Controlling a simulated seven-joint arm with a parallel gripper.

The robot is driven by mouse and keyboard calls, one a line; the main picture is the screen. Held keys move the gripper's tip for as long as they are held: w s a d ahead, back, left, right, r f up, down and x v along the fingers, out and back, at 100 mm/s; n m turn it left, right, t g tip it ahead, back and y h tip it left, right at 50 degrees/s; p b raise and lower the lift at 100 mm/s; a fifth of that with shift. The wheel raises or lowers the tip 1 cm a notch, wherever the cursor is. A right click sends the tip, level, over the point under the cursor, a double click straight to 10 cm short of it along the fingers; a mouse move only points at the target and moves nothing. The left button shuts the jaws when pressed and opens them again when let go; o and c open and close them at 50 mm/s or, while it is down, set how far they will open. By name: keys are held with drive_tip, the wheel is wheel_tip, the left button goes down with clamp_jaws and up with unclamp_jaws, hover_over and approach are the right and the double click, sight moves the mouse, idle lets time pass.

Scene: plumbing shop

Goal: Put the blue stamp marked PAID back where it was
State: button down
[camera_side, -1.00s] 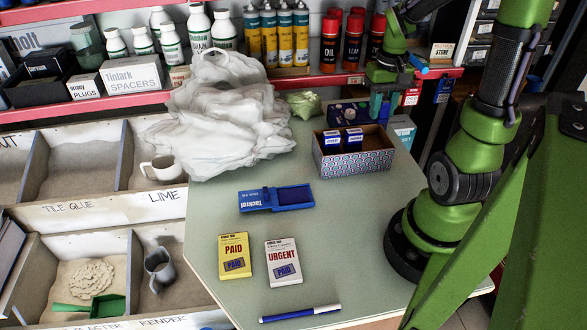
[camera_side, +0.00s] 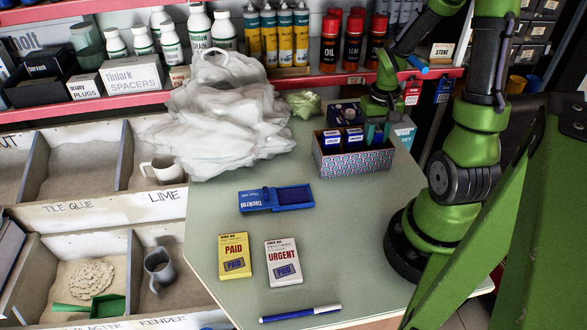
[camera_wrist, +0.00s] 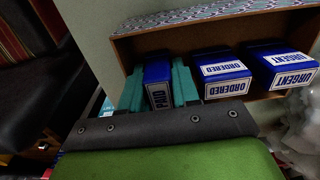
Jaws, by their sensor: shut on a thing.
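The blue stamp marked PAID (camera_wrist: 157,86) is upright between the two teal fingers of my gripper (camera_wrist: 158,88) in the wrist view. My gripper (camera_side: 377,134) is shut on it. In the side view the fingers reach into the right end of the patterned box (camera_side: 352,162), where the stamp is mostly hidden by them. The ORDERED stamp (camera_wrist: 222,75) stands beside the near finger, and the URGENT stamp (camera_wrist: 288,68) is beyond it; both are in the box. Whether the PAID stamp touches the box floor cannot be told.
A blue ink pad (camera_side: 290,197) lies open in front of the box. A yellow PAID card box (camera_side: 234,256), a white URGENT one (camera_side: 283,262) and a marker (camera_side: 300,314) lie nearer. A crumpled white bag (camera_side: 225,115) is at the left.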

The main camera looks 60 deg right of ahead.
sight(377, 129)
drive_tip(key=c, duration=1.1)
unclamp_jaws()
drive_tip(key=shift+r, duration=0.1)
wheel_tip(377, 129, up, 12)
drive_tip(key=w+a+r+n+t+y, duration=0.1)
drive_tip(key=a+r+n+t, duration=0.1)
drive_tip(key=a, duration=0.9)
drive_tip(key=w+a+r+n+t+y, duration=0.1)
drive_tip(key=a+r+n+t, duration=0.2)
drive_tip(key=a, duration=0.8)
wheel_tip(377, 129, up, 2)
drive_tip(key=shift+w+a+r+t, duration=0.15)
drive_tip(key=shift+a+t, duration=0.25)
drive_tip(key=shift+t, duration=0.7)
